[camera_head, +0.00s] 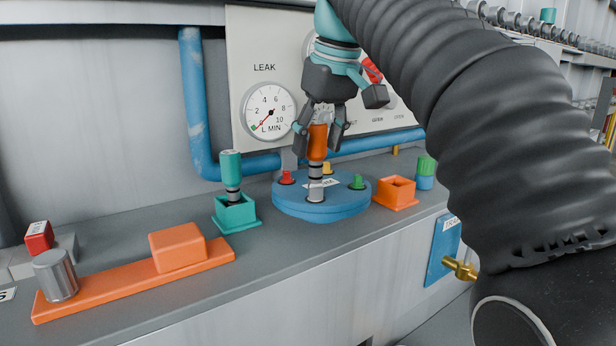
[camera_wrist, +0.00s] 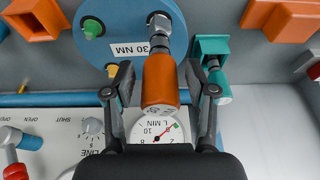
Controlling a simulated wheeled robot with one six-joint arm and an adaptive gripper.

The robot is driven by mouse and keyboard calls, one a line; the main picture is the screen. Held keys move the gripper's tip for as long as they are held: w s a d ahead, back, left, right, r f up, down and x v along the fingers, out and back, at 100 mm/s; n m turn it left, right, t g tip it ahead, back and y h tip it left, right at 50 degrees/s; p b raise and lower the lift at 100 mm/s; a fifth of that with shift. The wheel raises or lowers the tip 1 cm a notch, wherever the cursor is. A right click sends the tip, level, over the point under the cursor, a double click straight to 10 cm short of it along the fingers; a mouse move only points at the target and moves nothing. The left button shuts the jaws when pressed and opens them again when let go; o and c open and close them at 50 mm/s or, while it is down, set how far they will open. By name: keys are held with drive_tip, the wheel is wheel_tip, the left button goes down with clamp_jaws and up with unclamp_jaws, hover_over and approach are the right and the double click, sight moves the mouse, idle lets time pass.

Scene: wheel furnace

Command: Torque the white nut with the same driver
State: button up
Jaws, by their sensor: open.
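The orange driver (camera_head: 318,140) stands upright on the front of the round blue disc (camera_head: 322,206), its metal socket (camera_head: 315,190) down where a nut sits. The white nut is not visible, and the socket covers that spot. My gripper (camera_head: 319,135) is open, with one finger on each side of the orange handle from above. In the wrist view the handle (camera_wrist: 160,80) lies between the two spread fingertips, with a gap on each side. Red (camera_head: 286,177), yellow (camera_head: 327,168) and green (camera_head: 357,182) nuts show on the disc. A label reads 30 NM (camera_wrist: 130,48).
A teal driver (camera_head: 231,170) stands in a teal holder (camera_head: 236,212) left of the disc. An empty orange holder (camera_head: 396,193) is at its right. Behind are a blue pipe (camera_head: 196,105) and a leak gauge (camera_head: 269,111). An orange fixture (camera_head: 120,287) lies at front left.

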sight(317, 123)
clamp_jaws()
drive_tip(key=shift+r+p, duration=0.95)
drive_tip(key=shift+p, duration=0.15)
idle(0.8)
drive_tip(key=shift+r+p, duration=0.85)
drive_tip(key=shift+r, duration=2.55)
